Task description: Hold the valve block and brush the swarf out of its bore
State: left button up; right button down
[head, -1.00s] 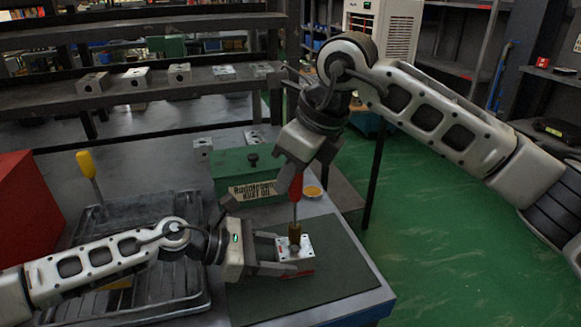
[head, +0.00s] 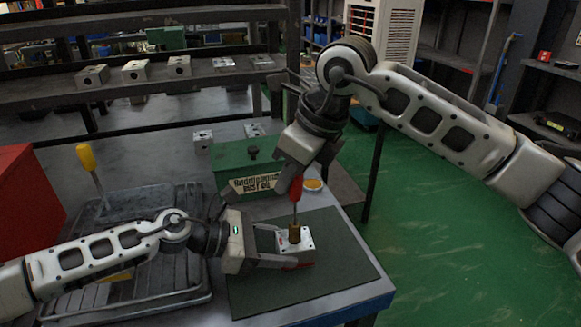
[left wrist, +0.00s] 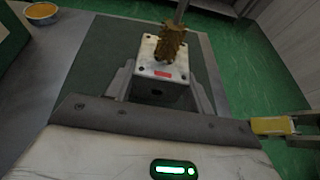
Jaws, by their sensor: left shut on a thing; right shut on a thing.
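My right gripper (head: 293,180) is shut on the red handle of the brush (head: 296,190), which points down above the block. Its brass bristles (left wrist: 171,43) meet the block's top at the bore and hide the opening. I cannot see swarf.
A green box (head: 232,172) with a label stands behind the mat (head: 345,262), with a small orange-filled dish (head: 313,184) beside it. A ribbed tray (head: 200,292) lies under my left arm, with a yellow-handled tool (head: 87,158) standing by it. A red box (head: 25,195) is at left.

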jog(key=shift+f, duration=1.35)
jog(key=shift+r, duration=0.1)
jog(key=shift+r, duration=1.1)
jog(key=shift+f, duration=0.15)
jog(key=shift+f, duration=1.05)
jog(key=shift+r, duration=0.1)
jog(key=shift+r, duration=1.1)
jog(key=shift+f, duration=0.15)
jog(key=shift+f, duration=1.05)
